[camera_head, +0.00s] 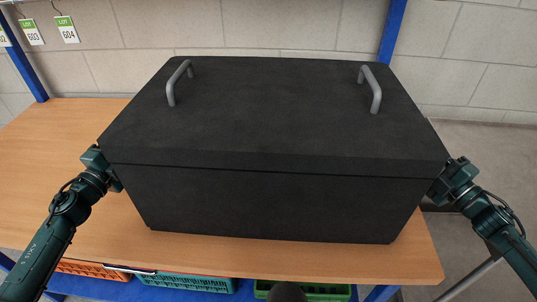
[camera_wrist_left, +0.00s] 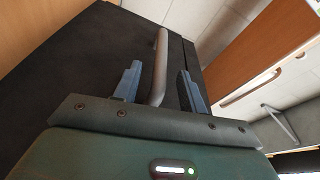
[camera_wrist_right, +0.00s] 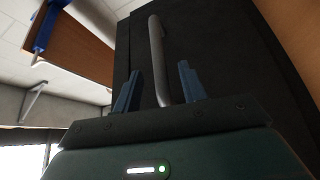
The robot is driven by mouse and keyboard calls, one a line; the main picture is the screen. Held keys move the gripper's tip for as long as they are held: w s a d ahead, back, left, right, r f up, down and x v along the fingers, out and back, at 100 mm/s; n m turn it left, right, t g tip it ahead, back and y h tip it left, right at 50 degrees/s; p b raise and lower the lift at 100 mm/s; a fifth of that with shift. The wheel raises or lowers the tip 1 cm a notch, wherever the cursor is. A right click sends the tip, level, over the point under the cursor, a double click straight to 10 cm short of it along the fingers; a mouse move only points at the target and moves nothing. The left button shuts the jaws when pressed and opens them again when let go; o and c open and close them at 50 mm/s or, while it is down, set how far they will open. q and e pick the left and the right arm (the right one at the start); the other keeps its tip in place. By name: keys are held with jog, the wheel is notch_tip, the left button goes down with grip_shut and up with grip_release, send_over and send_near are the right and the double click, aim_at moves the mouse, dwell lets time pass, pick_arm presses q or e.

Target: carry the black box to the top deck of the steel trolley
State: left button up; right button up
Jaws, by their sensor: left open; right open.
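The black box (camera_head: 270,200) is large and lidded and sits on a wooden bench top (camera_head: 60,140), near its front right corner. Two grey handles stand on its lid. My left gripper (camera_head: 117,182) is at the box's left side and my right gripper (camera_head: 434,194) at its right side. In the left wrist view, a grey side handle (camera_wrist_left: 160,58) of the box stands between my open fingers. In the right wrist view, another grey side handle (camera_wrist_right: 157,55) stands between my open fingers. Contact cannot be told. I cannot make out the steel trolley.
Under the bench are an orange crate (camera_head: 88,269), a teal crate (camera_head: 185,284) and a green crate (camera_head: 325,291). Blue rack posts (camera_head: 392,30) and a pale block wall are behind. Bare bench top lies left of the box; floor shows at right.

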pick_arm(q)
jog(key=shift+x, duration=1.85)
pick_arm(e)
jog(key=shift+x, duration=1.9)
pick_arm(q)
grip_shut()
pick_arm(e)
grip_shut()
pick_arm(q)
jog(key=shift+w+r, duration=0.1)
jog(key=shift+r, duration=0.2)
pick_arm(e)
jog(key=shift+w+r, duration=0.1)
jog(key=shift+r, duration=0.25)
